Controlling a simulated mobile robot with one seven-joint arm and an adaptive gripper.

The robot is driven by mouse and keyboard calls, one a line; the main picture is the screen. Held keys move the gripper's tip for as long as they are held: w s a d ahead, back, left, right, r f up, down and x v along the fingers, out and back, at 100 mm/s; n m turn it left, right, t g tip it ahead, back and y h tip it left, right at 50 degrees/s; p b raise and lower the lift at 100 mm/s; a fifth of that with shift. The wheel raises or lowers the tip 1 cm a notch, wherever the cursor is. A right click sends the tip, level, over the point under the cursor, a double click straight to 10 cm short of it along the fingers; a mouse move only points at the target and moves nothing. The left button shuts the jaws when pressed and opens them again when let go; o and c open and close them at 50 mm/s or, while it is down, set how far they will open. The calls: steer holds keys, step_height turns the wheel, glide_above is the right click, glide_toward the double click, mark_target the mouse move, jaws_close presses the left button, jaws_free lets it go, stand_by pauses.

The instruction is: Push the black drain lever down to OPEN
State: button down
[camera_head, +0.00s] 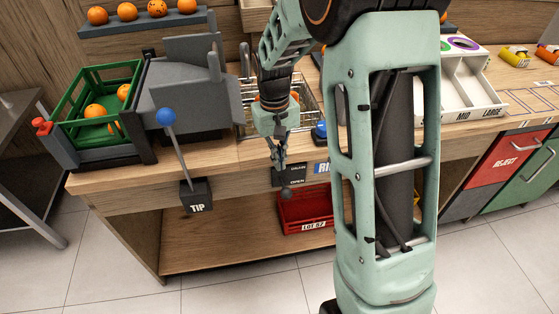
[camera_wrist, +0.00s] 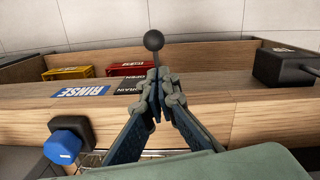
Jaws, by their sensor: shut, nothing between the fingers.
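The black drain lever shows in the head view as a dark ball knob (camera_head: 286,191) at the table's front edge, by the black DRAIN and OPEN label (camera_head: 291,174). In the wrist view its black ball (camera_wrist: 153,40) stands on a thin rod just beyond my fingertips. My gripper (camera_head: 281,166) is shut and empty, pointing down, with its tips just above the knob in the head view. In the wrist view my gripper (camera_wrist: 161,80) overlaps the base of the rod. I cannot tell whether they touch. The lever's pivot is hidden behind the fingers.
A TIP box (camera_head: 197,196) with a blue-knobbed lever (camera_head: 166,117) stands left. A blue knob (camera_wrist: 62,147) is near my gripper in the wrist view. A green crate (camera_head: 82,142) holds oranges.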

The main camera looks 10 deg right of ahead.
glide_above(281, 180)
steer(key=s, duration=0.4)
steer(key=f, duration=0.7)
steer(key=shift+w+a+f, duration=0.1)
steer(key=shift+w+a, duration=0.05)
steer(key=shift+a, duration=0.25)
steer(key=shift+b, duration=0.4)
steer(key=shift+s+f+t+b, duration=0.15)
steer(key=shift+s+t+b, duration=0.05)
steer(key=shift+t+b, duration=0.25)
